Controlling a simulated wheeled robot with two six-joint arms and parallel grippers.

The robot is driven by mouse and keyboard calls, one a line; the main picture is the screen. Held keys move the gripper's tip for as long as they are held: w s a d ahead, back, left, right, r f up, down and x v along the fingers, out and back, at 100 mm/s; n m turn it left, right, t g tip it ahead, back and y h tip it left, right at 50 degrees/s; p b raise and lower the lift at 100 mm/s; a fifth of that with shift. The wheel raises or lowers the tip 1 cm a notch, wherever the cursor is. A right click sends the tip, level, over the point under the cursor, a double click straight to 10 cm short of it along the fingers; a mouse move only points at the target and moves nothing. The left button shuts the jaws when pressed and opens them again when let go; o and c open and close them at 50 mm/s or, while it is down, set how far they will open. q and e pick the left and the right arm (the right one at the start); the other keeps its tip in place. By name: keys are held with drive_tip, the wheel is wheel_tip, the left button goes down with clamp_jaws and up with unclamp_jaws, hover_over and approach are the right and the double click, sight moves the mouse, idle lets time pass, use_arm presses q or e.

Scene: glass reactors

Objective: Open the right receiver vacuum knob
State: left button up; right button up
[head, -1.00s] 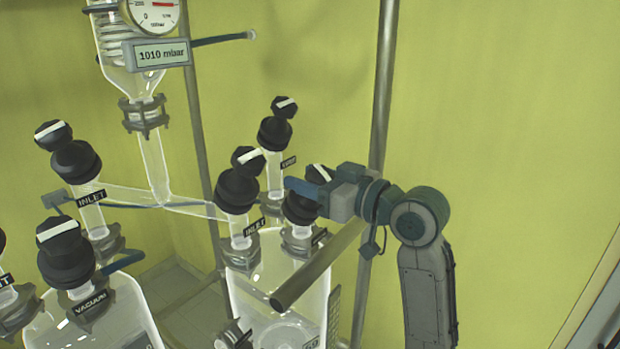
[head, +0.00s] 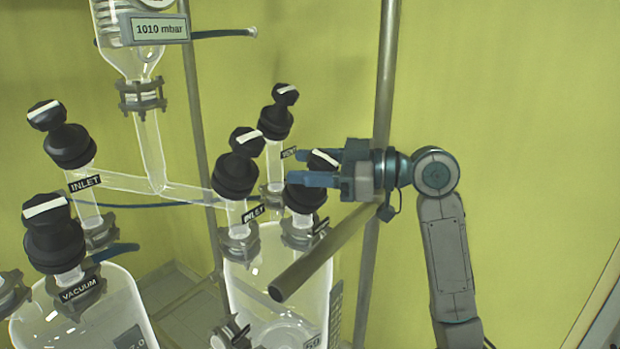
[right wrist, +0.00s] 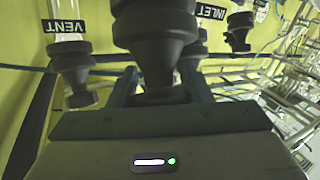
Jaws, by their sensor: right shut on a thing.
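The right receiver's front-right knob (head: 323,160) is black with a white bar on its cap, above a wider black body (head: 305,196). The bar slants down to the right. The label below it is too oblique to read; I take it for the vacuum knob. My right gripper (head: 311,167) comes from the right, its two blue fingers on either side of this knob, shut on it. In the right wrist view the black knob (right wrist: 158,70) stands between the fingers and hides part of the scene behind. My left gripper is not in view.
The INLET knob (head: 246,141) is close on the left and the VENT knob (head: 285,95) stands behind. A metal bar (head: 320,255) crosses below my gripper, and a vertical pole (head: 388,80) rises beside it. The wall area at right is free.

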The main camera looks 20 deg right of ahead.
drive_tip(key=n+g+b, duration=0.1)
drive_tip(key=n+g, duration=0.2)
drive_tip(key=n, duration=0.1)
drive_tip(key=n+g+b, duration=0.1)
drive_tip(key=g, duration=0.1)
drive_tip(key=shift+s+a+f+n+g+y+b, duration=0.1)
drive_tip(key=shift+s+n+g+y+b, duration=0.2)
drive_tip(key=shift+n+b, duration=0.1)
drive_tip(key=shift+s+n+g+h+b, duration=0.2)
drive_tip(key=shift+n+g+h+b, duration=0.4)
drive_tip(key=shift+n+g, duration=1.35)
drive_tip(key=shift+n, duration=0.25)
drive_tip(key=o, duration=1)
drive_tip(key=shift+f, duration=0.1)
